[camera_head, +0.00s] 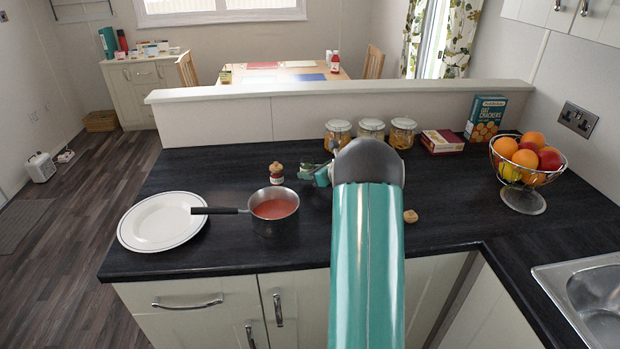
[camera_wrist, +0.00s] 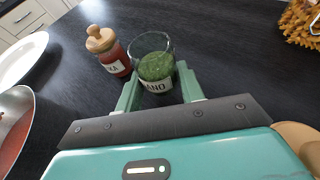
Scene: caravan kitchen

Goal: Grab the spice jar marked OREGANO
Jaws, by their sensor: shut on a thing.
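The spice jar (camera_wrist: 155,66) is a clear glass jar of green herbs with no lid on top. Its white label shows the letters ANO; the rest is hidden. My gripper (camera_wrist: 159,88) is shut on this jar, one finger on each side of it. In the head view my gripper (camera_head: 318,174) is partly hidden by my arm, and I cannot make out the jar clearly there. I cannot tell whether the jar touches the counter. A second jar (camera_wrist: 109,53) with red contents, a wooden lid and a label ending in KA stands just left; the head view shows it too (camera_head: 277,173).
A saucepan (camera_head: 273,208) of red sauce and a white plate (camera_head: 163,222) are on the left. Several lidded glass jars (camera_head: 371,130), boxes (camera_head: 442,141) and a fruit bowl (camera_head: 524,198) are behind and right. A small tan object (camera_head: 410,216) lies right of my arm.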

